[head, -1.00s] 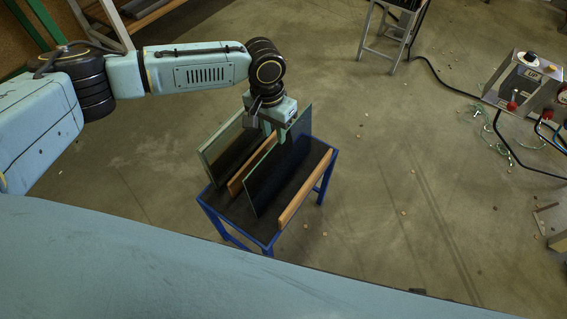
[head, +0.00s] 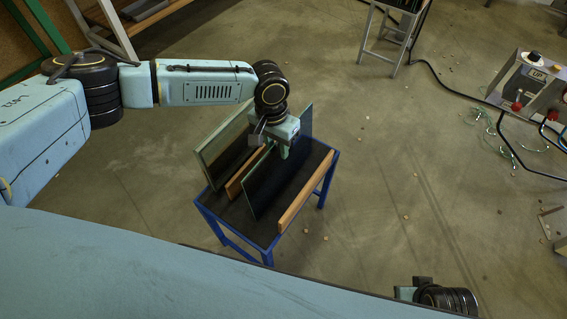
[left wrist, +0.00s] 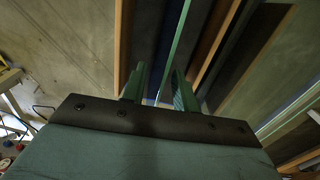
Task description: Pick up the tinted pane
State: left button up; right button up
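A dark tinted pane (head: 266,192) stands on edge, leaning a little, in a blue-framed rack table (head: 236,244). A second, paler-framed pane (head: 217,158) stands to its left. My left gripper (head: 284,151) is at the upper edge of the dark pane. In the left wrist view its two fingers (left wrist: 159,88) are apart, with a thin greenish pane edge (left wrist: 177,38) running between them. Gaps show beside that edge, so the gripper looks open around it. The wrist of my right arm shows at the bottom right of the head view, its right gripper (head: 404,292) partly cut off, fingers hidden.
Wooden rails (head: 306,190) run along the rack beside the panes. A control box (head: 532,82) with cables stands at the right. A metal step stool (head: 387,40) is at the back. The floor right of the rack is mostly clear, with small scraps.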

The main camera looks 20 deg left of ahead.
pick_arm(q)
grip_shut()
jog(key=shift+r, duration=0.1)
dwell(1.2)
